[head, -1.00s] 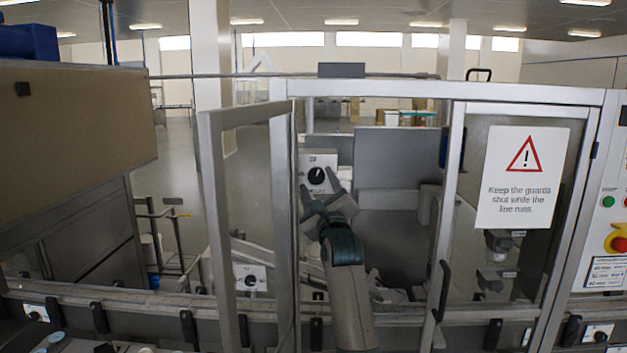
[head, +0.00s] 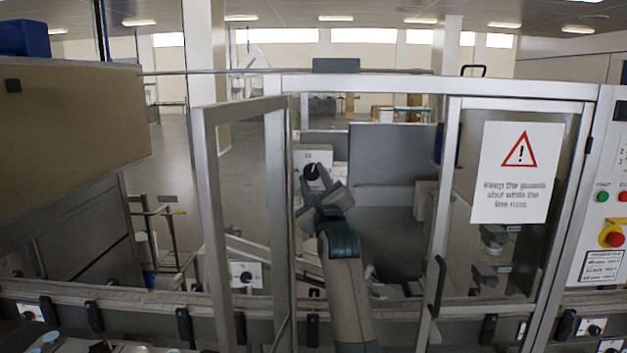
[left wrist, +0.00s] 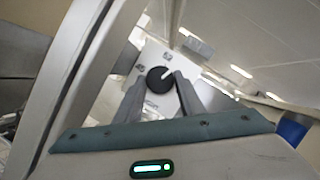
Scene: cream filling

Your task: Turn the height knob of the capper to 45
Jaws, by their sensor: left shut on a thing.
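The height knob (head: 312,171) is a round black dial with a white pointer line on a white plate (head: 325,157), inside the open guard bay of the capper. In the left wrist view the knob (left wrist: 160,79) sits between the two fingers, and its pointer slants to the upper right there. My left gripper (head: 312,182) reaches through the open guard and is shut on the knob, covering its lower part in the head view. It also shows in the left wrist view (left wrist: 159,88). My right gripper is not in view.
An open guard door frame (head: 208,200) stands left of my left arm. A closed guard with a warning sign (head: 517,172) is to the right. A lower dial plate (head: 247,275) sits left of the arm. A control panel with a red stop button (head: 613,235) is at far right.

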